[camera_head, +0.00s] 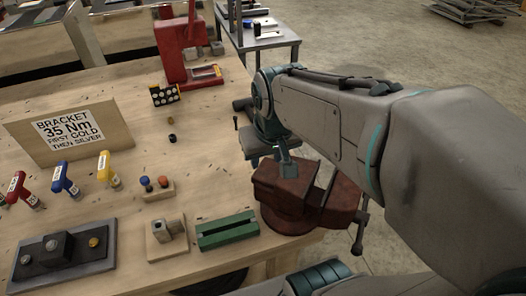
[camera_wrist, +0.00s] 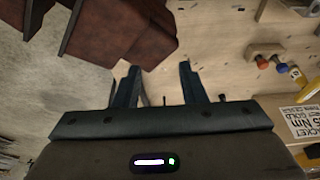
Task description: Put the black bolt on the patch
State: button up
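My gripper (camera_head: 285,160) hangs over the table's right edge, just above and behind the dark red vise, partly hidden by my arm. In the wrist view its two fingers (camera_wrist: 157,84) stand wide apart with no object clearly held. A small black cylinder (camera_head: 172,138), perhaps the black bolt, stands on the table left of my gripper. A thin dark upright piece (camera_head: 236,122) stands closer to my gripper; I cannot tell which of the two is the bolt. I cannot make out a marked patch in either view.
The red vise (camera_head: 290,190) also fills the top left of the wrist view (camera_wrist: 98,28). A green block (camera_head: 228,231), a wooden knob holder (camera_head: 151,190), a bracket sign (camera_head: 68,132) and a red press (camera_head: 183,45) stand on the table. The table's middle is mostly clear.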

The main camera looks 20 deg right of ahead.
jog(key=s, duration=0.1)
jog(key=s+f, duration=0.1)
jog(key=s, duration=0.3)
jog(key=shift+f, duration=0.3)
